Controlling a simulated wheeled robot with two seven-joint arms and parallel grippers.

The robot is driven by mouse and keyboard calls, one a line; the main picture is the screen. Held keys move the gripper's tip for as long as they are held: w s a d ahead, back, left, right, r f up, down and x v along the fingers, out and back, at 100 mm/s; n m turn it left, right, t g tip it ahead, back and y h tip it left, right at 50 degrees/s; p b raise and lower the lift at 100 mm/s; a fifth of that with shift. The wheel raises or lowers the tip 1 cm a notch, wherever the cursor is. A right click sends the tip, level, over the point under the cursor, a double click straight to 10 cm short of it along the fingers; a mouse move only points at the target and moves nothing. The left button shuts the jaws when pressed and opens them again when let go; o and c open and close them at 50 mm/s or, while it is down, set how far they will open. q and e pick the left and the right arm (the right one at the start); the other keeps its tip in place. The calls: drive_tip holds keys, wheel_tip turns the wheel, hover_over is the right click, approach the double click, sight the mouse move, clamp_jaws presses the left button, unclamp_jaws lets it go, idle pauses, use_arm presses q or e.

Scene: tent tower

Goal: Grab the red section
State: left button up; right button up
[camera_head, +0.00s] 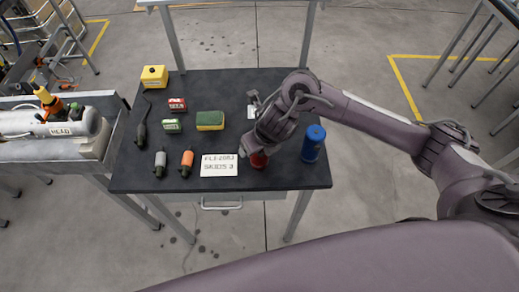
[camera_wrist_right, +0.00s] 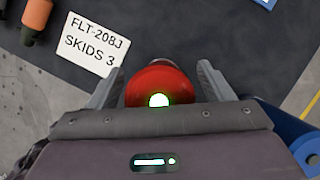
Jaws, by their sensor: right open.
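The red section (camera_head: 259,160) stands on the dark table (camera_head: 225,88) near its front edge, mostly hidden under my right gripper in the head view. In the right wrist view the red section (camera_wrist_right: 163,82) is a round red piece with a bright spot on top. My right gripper (camera_wrist_right: 158,80) is open, with one finger on each side of the red section and a visible gap on the right. Whether either finger touches it cannot be told. My left gripper is not in view.
A blue cylinder (camera_head: 313,143) stands close to the right of my gripper. A white label card (camera_head: 219,165) lies to the left. Orange (camera_head: 186,163) and grey (camera_head: 160,163) bottles, small boxes, a sponge (camera_head: 210,120) and a yellow block (camera_head: 154,76) occupy the left half.

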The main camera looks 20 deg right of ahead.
drive_tip(key=c, duration=1.4)
drive_tip(key=shift+o, duration=0.2)
drive_tip(key=shift+r, duration=0.1)
